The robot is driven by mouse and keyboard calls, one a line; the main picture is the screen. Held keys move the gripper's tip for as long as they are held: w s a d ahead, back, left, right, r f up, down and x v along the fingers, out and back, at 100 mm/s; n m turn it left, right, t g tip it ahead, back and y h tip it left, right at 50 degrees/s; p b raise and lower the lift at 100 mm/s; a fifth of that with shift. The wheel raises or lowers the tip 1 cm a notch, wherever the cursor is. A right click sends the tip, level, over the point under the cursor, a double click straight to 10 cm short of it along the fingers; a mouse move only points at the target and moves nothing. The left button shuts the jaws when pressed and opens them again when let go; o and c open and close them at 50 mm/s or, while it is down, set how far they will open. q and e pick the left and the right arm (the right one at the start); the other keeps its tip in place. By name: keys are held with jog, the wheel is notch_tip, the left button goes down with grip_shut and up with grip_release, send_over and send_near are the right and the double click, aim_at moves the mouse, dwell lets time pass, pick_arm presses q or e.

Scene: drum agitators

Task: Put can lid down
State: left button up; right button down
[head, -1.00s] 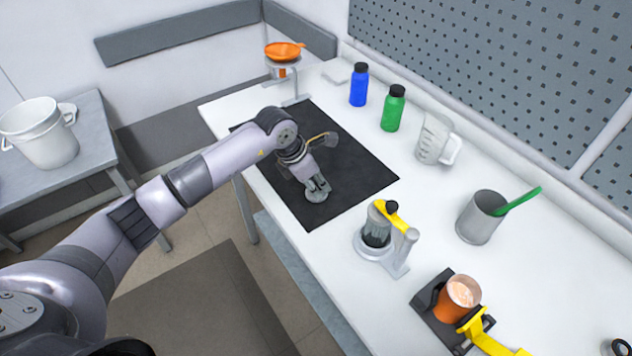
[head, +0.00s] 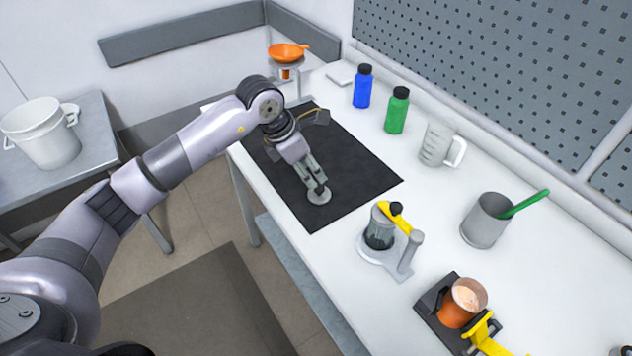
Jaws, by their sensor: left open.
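The can lid (head: 319,196) is a small grey disc on the black mat (head: 350,182), near the mat's front edge. My left gripper (head: 317,185) is right above the lid with its fingers pointing down, and it is open. The fingertips are at or just over the lid; I cannot tell whether they touch it. My right gripper is not in view.
A grey device with a yellow lever (head: 385,232) stands right of the mat. An orange cup (head: 462,303) sits in a dark holder. A blue bottle (head: 362,87), green bottle (head: 397,112), clear jug (head: 437,143) and grey pot (head: 484,222) line the back.

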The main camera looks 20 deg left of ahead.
pick_arm(q)
jog(key=v, duration=0.5)
jog(key=shift+b, duration=0.4)
